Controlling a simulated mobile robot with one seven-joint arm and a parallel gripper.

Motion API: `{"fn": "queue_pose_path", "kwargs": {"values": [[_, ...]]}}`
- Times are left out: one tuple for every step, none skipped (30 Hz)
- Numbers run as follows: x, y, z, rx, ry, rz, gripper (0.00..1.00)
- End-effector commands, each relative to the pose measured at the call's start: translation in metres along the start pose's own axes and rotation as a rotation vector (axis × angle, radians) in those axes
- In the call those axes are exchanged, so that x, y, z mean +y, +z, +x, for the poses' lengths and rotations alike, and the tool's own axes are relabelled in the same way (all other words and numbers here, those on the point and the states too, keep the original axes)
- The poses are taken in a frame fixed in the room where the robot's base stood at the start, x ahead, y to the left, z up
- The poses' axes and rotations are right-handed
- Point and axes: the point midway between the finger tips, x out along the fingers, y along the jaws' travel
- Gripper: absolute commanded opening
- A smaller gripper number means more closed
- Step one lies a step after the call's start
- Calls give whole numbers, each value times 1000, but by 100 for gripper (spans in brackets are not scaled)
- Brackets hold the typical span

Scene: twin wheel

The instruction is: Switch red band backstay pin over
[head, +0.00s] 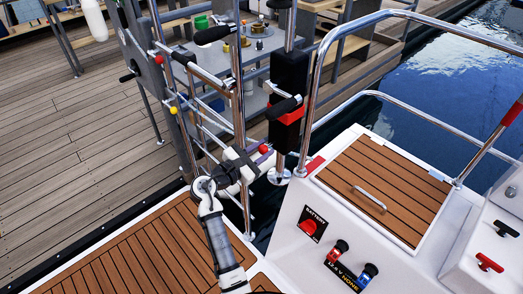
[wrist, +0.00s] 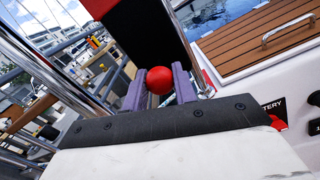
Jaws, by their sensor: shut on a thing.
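My gripper (head: 259,160) is low among the chrome rails, left of the black post. Its purple-grey fingers are shut on a red ball knob (head: 263,149). In the wrist view the red ball (wrist: 159,80) sits between the two fingertips; any shank below it is hidden. A red band (head: 287,110) wraps the black post (head: 289,75), with a black handle (head: 284,106) across it, above and right of my gripper. Another red ball (head: 159,60) and a yellow ball (head: 173,110) are on the frame further left.
Chrome rails (head: 238,100) stand close around my gripper. A grey table (head: 258,45) with small items stands behind. Water lies at upper right.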

Motion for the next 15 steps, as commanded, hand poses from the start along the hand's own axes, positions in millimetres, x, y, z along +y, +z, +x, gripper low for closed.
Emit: {"fn": "queue_pose_path", "kwargs": {"values": [[0,0,0,0,0,0,0],[0,0,0,0,0,0,0],[0,1,2,0,-1,-1,0],[0,2,3,0,-1,-1,0],[0,2,6,0,-2,-2,0],[1,3,10,-1,-3,-2,0],[1,4,13,-1,-3,-2,0],[1,4,16,0,-2,-2,0],[1,3,20,0,-1,-2,0],[1,2,22,0,-1,-1,0],[1,2,22,0,0,-1,0],[0,0,23,0,0,0,0],[0,0,22,0,1,0,0],[0,0,23,0,1,1,0],[0,0,23,0,1,1,0]]}}
